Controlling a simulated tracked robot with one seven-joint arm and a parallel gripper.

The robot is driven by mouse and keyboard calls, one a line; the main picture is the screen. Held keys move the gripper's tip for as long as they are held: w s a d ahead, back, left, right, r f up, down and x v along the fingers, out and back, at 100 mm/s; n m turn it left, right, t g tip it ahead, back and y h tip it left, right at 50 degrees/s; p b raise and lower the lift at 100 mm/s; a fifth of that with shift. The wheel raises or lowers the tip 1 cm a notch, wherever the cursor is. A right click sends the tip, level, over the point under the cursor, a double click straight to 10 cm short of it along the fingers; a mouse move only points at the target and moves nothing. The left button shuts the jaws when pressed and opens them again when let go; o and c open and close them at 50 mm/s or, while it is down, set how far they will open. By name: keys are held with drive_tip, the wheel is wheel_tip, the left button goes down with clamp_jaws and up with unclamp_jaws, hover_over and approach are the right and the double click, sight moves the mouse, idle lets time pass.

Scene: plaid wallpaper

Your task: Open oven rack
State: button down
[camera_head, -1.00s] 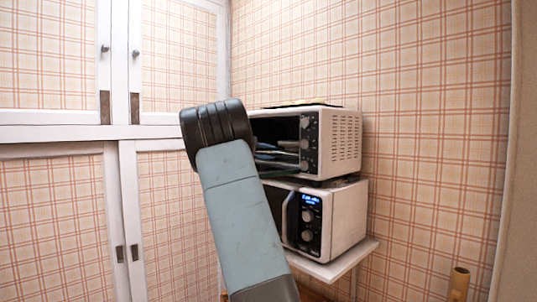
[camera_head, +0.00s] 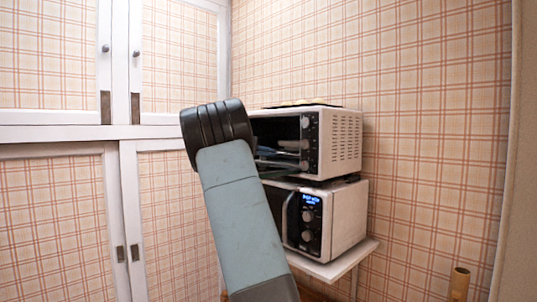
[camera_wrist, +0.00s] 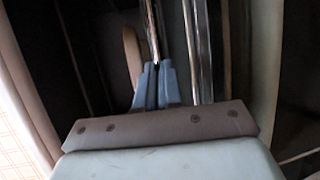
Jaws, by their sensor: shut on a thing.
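The white oven (camera_head: 342,140) stands on top of the microwave, its front open and its inside dark. In the head view my arm covers the left part of the oven, and the rack inside is hard to make out. In the wrist view my gripper (camera_wrist: 155,72) has its blue fingers closed on a thin metal bar of the oven rack (camera_wrist: 150,25). Another shiny bar (camera_wrist: 190,45) runs beside it to the right. How far out the rack sits cannot be told.
A white microwave (camera_head: 345,220) with a lit blue display stands below the oven on a white shelf (camera_head: 345,262). A dark tray (camera_head: 300,105) lies on the oven. White-framed plaid cupboards (camera_head: 65,210) are at left. A brown tube (camera_head: 459,283) stands at lower right.

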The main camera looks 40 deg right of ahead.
drive_tip(key=shift+f, duration=0.25)
idle(0.6)
